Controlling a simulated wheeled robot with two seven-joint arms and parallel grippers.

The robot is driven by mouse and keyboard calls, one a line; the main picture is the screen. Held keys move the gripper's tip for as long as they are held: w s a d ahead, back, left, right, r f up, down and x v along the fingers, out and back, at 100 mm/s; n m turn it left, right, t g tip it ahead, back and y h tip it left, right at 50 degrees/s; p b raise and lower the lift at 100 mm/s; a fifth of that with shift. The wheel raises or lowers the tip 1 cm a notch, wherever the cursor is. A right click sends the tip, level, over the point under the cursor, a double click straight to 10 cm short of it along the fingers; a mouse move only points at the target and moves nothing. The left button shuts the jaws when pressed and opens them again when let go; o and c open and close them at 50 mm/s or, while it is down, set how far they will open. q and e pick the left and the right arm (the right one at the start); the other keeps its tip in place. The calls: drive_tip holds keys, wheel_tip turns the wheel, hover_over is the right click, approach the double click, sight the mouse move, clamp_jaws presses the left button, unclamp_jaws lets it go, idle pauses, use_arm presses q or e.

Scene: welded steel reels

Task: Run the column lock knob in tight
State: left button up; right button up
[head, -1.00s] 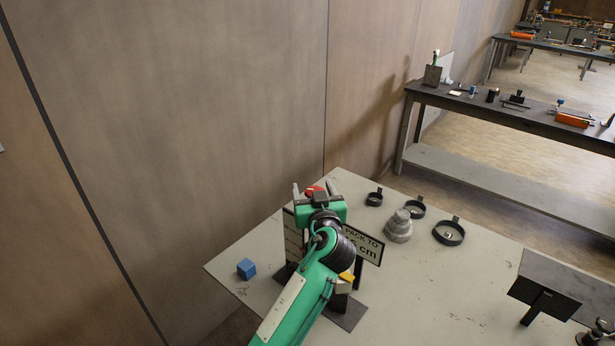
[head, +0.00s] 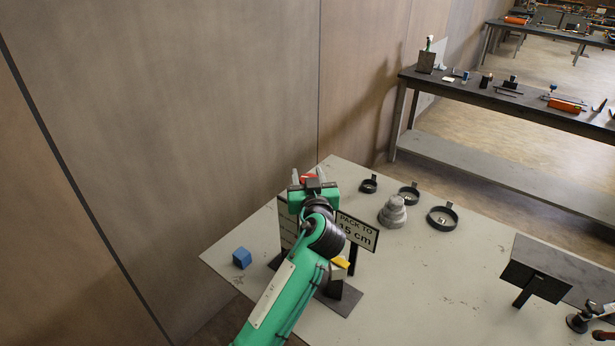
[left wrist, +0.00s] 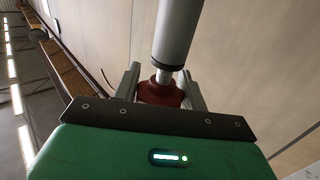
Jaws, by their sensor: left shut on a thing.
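The red column lock knob (left wrist: 160,91) is between the two fingers of my left gripper (left wrist: 162,84) in the left wrist view. The gripper is shut on it. A short pale shaft joins the knob to a grey column (left wrist: 178,30) with a dark end. In the head view, a little red of the knob (head: 308,178) shows at the fingers of my left gripper (head: 308,176). The rest of the knob and column is hidden behind my green arm there. I cannot tell how far the knob is run in. My right gripper is not in view.
A sign reading "PACK TO" and a length in cm (head: 356,231) stands close beside my arm on the pale table (head: 420,285). A blue cube (head: 242,258), a grey stepped piece (head: 392,212) and black rings (head: 443,218) sit around it. The wall is close behind.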

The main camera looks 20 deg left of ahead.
use_arm(q)
drive_tip(key=shift+r+m+t+h, duration=0.1)
drive_tip(key=shift+m+t+h, duration=0.3)
drive_tip(key=shift+m+h, duration=0.3)
drive_tip(key=shift+d+r+m+t+h+p, duration=0.1)
drive_tip(key=shift+m+t+h+p, duration=0.2)
drive_tip(key=shift+m+h+p, duration=0.65)
drive_tip(key=m+h+p, duration=0.1)
drive_tip(key=h, duration=0.2)
drive_tip(key=shift+d, duration=0.1)
drive_tip(key=shift+w+d+m+h+p, duration=0.15)
drive_tip(key=shift+m+h+p, duration=0.55)
drive_tip(key=shift+h, duration=0.35)
drive_tip(key=o, duration=1)
drive_tip(key=shift+f, duration=0.2)
